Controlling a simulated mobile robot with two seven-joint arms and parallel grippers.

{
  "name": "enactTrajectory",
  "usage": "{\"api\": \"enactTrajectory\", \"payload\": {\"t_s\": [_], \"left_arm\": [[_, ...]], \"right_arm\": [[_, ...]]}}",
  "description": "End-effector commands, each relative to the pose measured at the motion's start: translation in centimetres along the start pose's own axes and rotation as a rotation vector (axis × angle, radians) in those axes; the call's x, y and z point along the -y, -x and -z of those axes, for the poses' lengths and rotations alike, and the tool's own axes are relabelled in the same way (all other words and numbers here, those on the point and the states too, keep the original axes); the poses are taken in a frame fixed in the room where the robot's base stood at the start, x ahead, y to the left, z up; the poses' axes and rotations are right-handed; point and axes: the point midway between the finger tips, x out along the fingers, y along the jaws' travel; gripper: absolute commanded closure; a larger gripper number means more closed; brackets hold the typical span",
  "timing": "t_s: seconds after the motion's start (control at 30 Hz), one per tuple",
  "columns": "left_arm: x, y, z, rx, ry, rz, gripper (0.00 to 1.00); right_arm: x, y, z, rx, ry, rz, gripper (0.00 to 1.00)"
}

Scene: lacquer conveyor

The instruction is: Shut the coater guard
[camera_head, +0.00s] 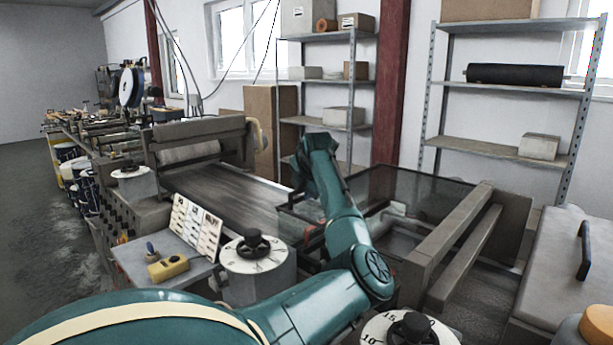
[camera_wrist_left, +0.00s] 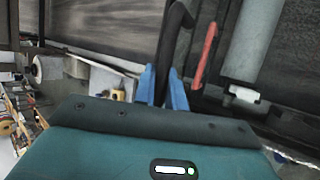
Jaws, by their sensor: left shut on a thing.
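The coater guard (camera_head: 425,192) is a see-through panel box with a thin dark frame, over the machine right of the belt. I cannot tell how far open it stands. My left arm reaches across its left part in the head view and hides part of it and my fingertips. In the left wrist view the blue fingers of my left gripper (camera_wrist_left: 163,88) are shut around a dark bar (camera_wrist_left: 176,28), which looks like the guard's handle. My right gripper is not in view.
A dark conveyor belt (camera_head: 225,195) runs left of the guard. Dial posts (camera_head: 256,262) and a sloped label card (camera_head: 194,228) stand in front. Thick grey rails (camera_head: 455,230) stand at the right. A red bar (camera_wrist_left: 205,52) lies close to the fingers.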

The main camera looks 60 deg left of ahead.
Motion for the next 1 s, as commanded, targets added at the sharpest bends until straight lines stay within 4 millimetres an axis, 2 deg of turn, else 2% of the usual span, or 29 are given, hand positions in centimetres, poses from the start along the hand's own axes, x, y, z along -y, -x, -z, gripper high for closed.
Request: {"api": "enactTrajectory", "payload": {"t_s": [0.2,0.53,0.57,0.8,1.0], "left_arm": [[0.82,-0.84,0.34,-0.003,0.010,0.033,1.00],[1.20,-1.11,0.44,-0.008,0.007,0.040,1.00],[1.22,-1.11,0.43,-0.008,0.007,0.040,0.85],[1.28,-1.13,0.41,-0.009,0.003,0.040,0.66],[1.34,-1.13,0.38,-0.009,0.002,0.041,0.66]], "right_arm": [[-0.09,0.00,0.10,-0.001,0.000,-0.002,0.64],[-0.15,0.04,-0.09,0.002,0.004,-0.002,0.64],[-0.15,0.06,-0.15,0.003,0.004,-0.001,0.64],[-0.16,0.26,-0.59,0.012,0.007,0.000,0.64],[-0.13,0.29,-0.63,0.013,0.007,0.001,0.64]]}}
